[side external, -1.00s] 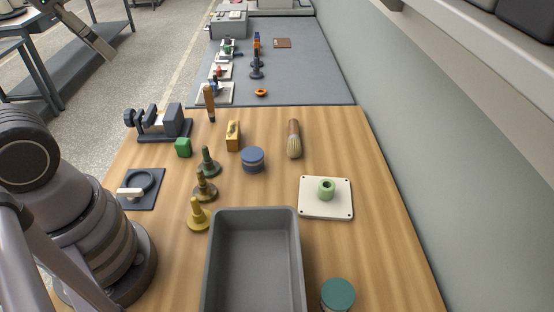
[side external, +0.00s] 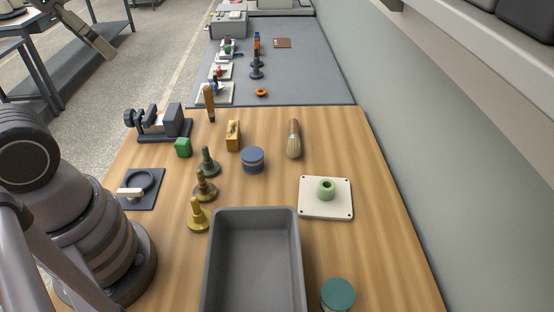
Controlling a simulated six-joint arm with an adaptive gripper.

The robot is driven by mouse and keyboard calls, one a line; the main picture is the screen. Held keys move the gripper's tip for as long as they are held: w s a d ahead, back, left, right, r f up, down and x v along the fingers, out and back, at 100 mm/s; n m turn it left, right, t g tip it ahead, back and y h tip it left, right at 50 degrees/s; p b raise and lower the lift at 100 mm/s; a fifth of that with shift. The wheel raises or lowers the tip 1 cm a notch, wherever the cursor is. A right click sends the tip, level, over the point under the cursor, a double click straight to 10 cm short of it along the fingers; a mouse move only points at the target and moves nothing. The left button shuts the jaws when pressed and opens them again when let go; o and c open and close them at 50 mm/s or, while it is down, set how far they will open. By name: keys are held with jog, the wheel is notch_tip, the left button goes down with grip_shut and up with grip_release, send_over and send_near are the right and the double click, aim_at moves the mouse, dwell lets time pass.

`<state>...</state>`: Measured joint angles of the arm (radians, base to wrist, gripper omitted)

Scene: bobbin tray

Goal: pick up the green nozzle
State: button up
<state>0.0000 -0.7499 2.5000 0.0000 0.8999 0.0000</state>
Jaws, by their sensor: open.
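The green nozzle (side external: 208,163) is dark green, with a wide round foot and a narrower upright stem. It stands upright on the wooden table, behind an olive-brown nozzle (side external: 205,187) and a yellow nozzle (side external: 197,216) of similar shape. My gripper (side external: 108,53) shows small at the upper left, tilted down to the right. It is open, holds nothing visible, and is far from the green nozzle.
A grey bin (side external: 254,260) stands at the front. A green block (side external: 183,148), blue round tin (side external: 252,160) and yellow box (side external: 233,136) are near the nozzles. Bare wood lies at right.

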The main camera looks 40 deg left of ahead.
jog(key=n+g+y, duration=0.2)
jog(key=n+y, duration=0.1)
jog(key=n, duration=0.4)
send_over(182, 140)
jog(key=s+d, duration=0.2)
jog(key=s, duration=0.2)
notch_tip(182, 140, down, 28)
jog(key=x, duration=0.8)
jog(key=shift+d+f, duration=0.1)
jog(key=shift+d, duration=0.2)
jog(key=shift+w+x, duration=0.15)
jog(key=shift+x, duration=1.3)
jog(key=shift+w+x, duration=0.15)
jog(key=shift+x, duration=1.3)
jog(key=shift+d, duration=0.15)
jog(key=c, duration=1.2)
jog(key=shift+c, duration=0.2)
